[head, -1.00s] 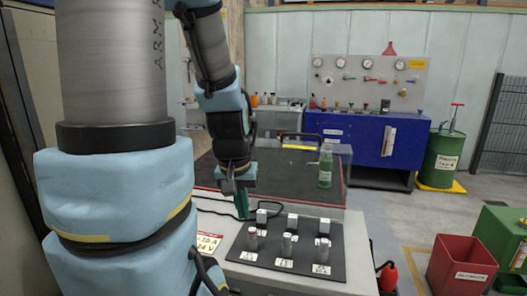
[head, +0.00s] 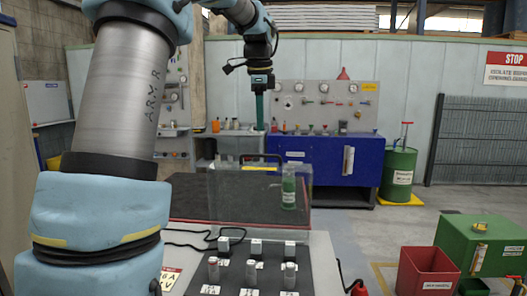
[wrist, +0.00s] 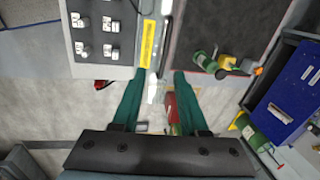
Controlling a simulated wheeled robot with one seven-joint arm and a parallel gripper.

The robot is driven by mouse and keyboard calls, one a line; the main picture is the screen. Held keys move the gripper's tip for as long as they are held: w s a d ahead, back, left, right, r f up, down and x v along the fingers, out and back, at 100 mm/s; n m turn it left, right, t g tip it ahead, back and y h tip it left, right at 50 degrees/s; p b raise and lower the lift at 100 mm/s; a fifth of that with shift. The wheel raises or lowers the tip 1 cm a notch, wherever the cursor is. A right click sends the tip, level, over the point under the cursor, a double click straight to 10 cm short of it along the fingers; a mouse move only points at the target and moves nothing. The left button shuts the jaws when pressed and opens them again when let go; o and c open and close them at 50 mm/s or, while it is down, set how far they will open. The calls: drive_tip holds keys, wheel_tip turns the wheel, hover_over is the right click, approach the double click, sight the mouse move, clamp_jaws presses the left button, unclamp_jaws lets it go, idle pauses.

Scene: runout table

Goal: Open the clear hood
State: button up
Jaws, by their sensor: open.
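The clear hood (head: 240,190) stands over the dark bed of the table in the head view, with a yellow label and a dark handle (head: 262,156) at its top. It appears closed. Its see-through walls are hard to make out; a yellow strip (wrist: 147,42), probably its label, shows in the wrist view. My gripper (head: 260,128) points down, above the hood's top in the picture and apart from it; how far off in depth I cannot tell.
A green bottle (head: 289,190) shows at the hood's right end. A blue bench (head: 325,165) stands behind; a green drum (head: 398,172) and red bin (head: 425,272) stand right.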

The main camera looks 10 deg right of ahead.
drive_tip(key=r+m, duration=0.1)
drive_tip(key=p, duration=0.2)
hover_over(264, 166)
wheel_tip(264, 166, down, 10)
drive_tip(key=shift+f, duration=0.1)
clamp_jaws()
idle(0.3)
idle(1.2)
